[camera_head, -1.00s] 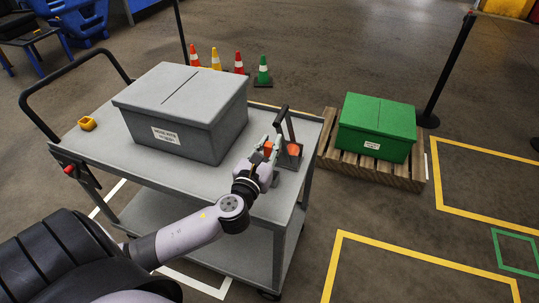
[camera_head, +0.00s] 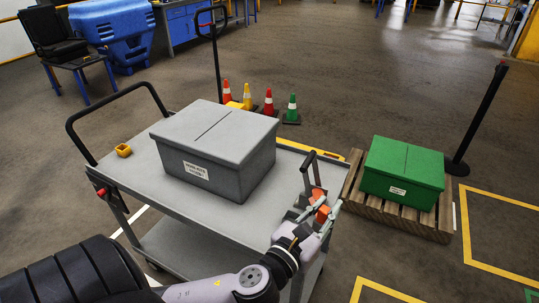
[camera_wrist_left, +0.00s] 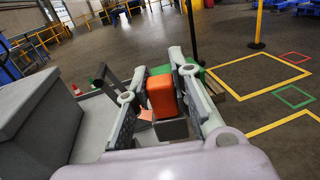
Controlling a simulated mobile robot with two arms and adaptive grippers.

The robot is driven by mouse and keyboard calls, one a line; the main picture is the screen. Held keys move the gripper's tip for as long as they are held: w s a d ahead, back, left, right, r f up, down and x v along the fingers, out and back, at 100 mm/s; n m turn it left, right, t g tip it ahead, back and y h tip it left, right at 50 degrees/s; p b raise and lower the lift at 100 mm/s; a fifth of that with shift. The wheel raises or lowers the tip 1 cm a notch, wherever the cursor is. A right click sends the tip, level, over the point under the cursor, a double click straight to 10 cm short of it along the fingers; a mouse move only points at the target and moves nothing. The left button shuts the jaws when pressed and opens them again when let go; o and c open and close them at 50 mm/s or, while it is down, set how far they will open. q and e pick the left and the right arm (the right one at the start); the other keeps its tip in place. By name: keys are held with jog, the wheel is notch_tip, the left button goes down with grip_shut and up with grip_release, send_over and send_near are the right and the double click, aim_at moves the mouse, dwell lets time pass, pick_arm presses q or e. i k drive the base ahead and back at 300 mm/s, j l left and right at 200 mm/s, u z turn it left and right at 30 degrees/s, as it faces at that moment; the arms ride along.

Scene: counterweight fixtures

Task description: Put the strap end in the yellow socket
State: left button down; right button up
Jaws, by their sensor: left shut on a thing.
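My left gripper (camera_head: 318,208) is shut on an orange block, which I take to be the strap end (camera_head: 322,214). It is by the cart's right edge, in front of a dark lever fixture (camera_head: 308,172) with its own orange part. In the left wrist view the block (camera_wrist_left: 161,97) sits upright between the two fingers, with a grey piece (camera_wrist_left: 171,130) below it. No strap can be made out. The yellow socket (camera_head: 123,150) is a small open cube at the cart's far left, well apart from the gripper. My right gripper is not in view.
A grey lidded box (camera_head: 240,165) stands mid-cart between gripper and socket. The grey cart top (camera_head: 140,178) is bare around the socket. A green box (camera_head: 402,170) sits on a wooden pallet to the right. Several cones stand behind the cart.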

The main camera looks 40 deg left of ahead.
aim_at(125, 153)
jog(key=k+j, duration=0.1)
jog(key=j, duration=0.35)
jog(key=k+j, duration=0.1)
jog(key=j, duration=0.3)
jog(key=k+j, duration=0.1)
jog(key=j, duration=0.35)
jog(key=k+j, duration=0.1)
jog(key=j, duration=0.3)
jog(key=k+j, duration=0.15)
jog(key=j, duration=0.3)
jog(key=k+j, duration=0.1)
jog(key=j, duration=0.3)
jog(key=k+j, duration=0.1)
jog(key=j, duration=0.35)
jog(key=k+j, duration=0.1)
jog(key=j, duration=0.3)
